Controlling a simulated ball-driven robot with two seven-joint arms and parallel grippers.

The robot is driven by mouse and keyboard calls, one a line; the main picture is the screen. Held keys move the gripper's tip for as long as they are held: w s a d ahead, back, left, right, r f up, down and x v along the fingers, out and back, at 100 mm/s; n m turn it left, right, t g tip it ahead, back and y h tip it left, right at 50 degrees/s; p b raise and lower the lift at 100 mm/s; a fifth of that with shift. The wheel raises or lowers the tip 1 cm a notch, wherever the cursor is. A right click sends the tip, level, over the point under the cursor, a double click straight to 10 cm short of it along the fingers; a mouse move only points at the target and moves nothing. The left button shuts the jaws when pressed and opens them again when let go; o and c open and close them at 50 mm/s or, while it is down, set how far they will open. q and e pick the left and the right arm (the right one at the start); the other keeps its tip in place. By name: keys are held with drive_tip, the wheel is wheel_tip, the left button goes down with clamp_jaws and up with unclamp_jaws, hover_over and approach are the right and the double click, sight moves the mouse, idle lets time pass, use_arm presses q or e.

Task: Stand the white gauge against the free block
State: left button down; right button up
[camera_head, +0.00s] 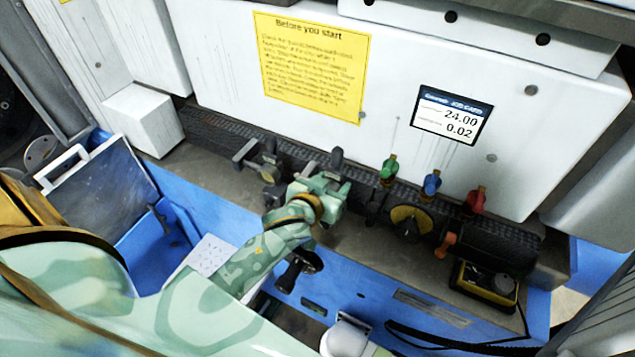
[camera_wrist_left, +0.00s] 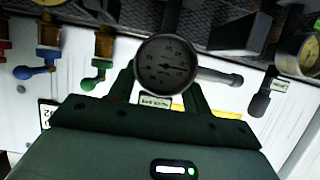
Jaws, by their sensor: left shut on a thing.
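My left gripper (camera_head: 330,180) is at the dark rail along the back of the bench. In the left wrist view its two dark green fingers (camera_wrist_left: 160,92) are shut on a round dial gauge (camera_wrist_left: 166,66). The gauge's face looks grey in shadow, so I cannot tell whether it is the white one. A small label shows below the dial, between the fingers.
Green (camera_head: 388,168), blue (camera_head: 432,182) and red (camera_head: 475,199) valves line the rail to the right. A second gauge (camera_wrist_left: 311,55) shows at the wrist view's right edge. A blue bin (camera_head: 152,246) is at left.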

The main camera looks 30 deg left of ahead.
use_arm(q)
drive_tip(key=shift+w+d+f, duration=0.25)
drive_tip(key=shift+w+f, duration=0.55)
drive_tip(key=shift+w+f+b, duration=0.15)
drive_tip(key=shift+f+b, duration=0.45)
drive_tip(key=shift+f, duration=1.15)
drive_tip(key=c, duration=0.6)
unclamp_jaws()
drive_tip(key=shift+f, duration=0.15)
drive_tip(key=shift+c, duration=0.2)
